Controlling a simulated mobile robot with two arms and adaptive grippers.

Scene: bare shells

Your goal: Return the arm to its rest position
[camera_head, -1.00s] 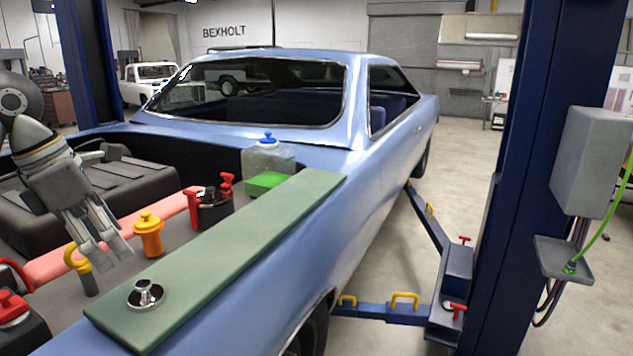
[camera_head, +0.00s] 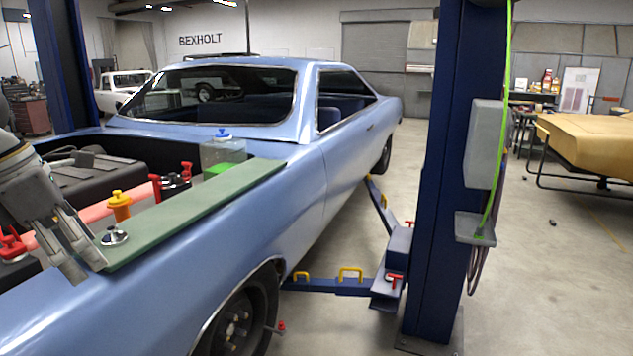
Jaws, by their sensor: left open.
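My left gripper (camera_head: 88,270) is open and empty at the left edge of the head view. Its fingers point down and to the right, in front of the near end of the green board (camera_head: 200,202). The board lies along the fender of the blue car (camera_head: 310,180). A round metal cap with a knob (camera_head: 114,237) sits on the board's near end, just right of the gripper. Whether the fingers touch the car or the board, I cannot tell. My right gripper is not in view.
A blue lift post (camera_head: 450,170) with a grey box (camera_head: 484,143) stands right of the car.

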